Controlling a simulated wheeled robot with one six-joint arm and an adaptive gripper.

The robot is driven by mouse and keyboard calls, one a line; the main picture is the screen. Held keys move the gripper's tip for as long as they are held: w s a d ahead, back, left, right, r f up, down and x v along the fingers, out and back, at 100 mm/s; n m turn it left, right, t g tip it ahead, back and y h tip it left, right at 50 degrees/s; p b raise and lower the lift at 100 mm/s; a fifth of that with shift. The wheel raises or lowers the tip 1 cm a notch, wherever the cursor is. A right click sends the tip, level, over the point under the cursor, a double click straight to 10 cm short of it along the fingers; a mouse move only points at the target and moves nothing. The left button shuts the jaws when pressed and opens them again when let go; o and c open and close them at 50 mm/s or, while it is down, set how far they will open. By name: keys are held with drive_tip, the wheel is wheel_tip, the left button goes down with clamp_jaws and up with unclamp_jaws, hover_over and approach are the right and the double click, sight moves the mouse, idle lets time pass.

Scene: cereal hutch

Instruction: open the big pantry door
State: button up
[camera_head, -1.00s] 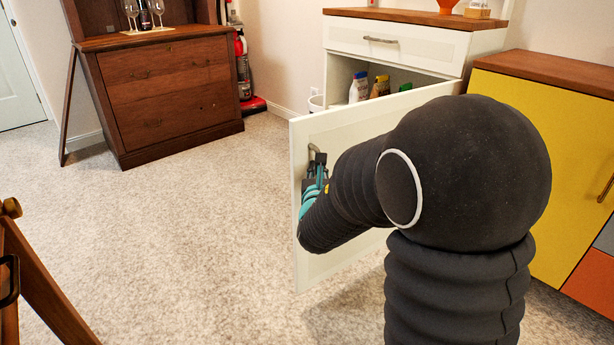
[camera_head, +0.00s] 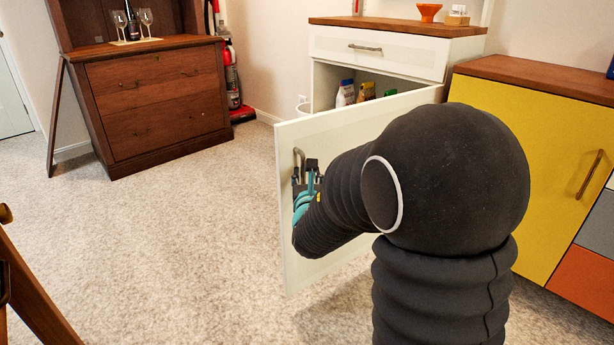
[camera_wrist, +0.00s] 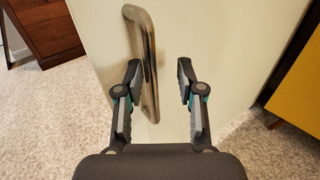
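The white pantry door (camera_head: 318,275) stands swung wide open from the white cabinet. Its metal bar handle (camera_head: 298,163) is upright on the door's face near the free edge. My gripper (camera_head: 312,172) is at the door face, just right of the handle in the head view. In the wrist view my gripper (camera_wrist: 160,85) is open. The handle (camera_wrist: 150,60) shows in the gap, close beside the left finger, with bare door panel (camera_wrist: 230,45) between it and the right finger. I cannot tell whether the left finger touches the handle. My arm hides part of the door.
Bottles (camera_head: 346,93) stand inside the open cabinet, below a closed drawer (camera_head: 375,52). A yellow cabinet (camera_head: 520,150) stands at the right. A brown wooden hutch (camera_head: 150,100) and a red vacuum (camera_head: 231,75) are at the back left. The carpet (camera_head: 170,240) left of the door is clear.

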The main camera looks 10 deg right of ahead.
drive_tip(key=s+a, duration=0.1)
drive_tip(key=s, duration=0.6)
drive_tip(key=shift+s+a, duration=0.2)
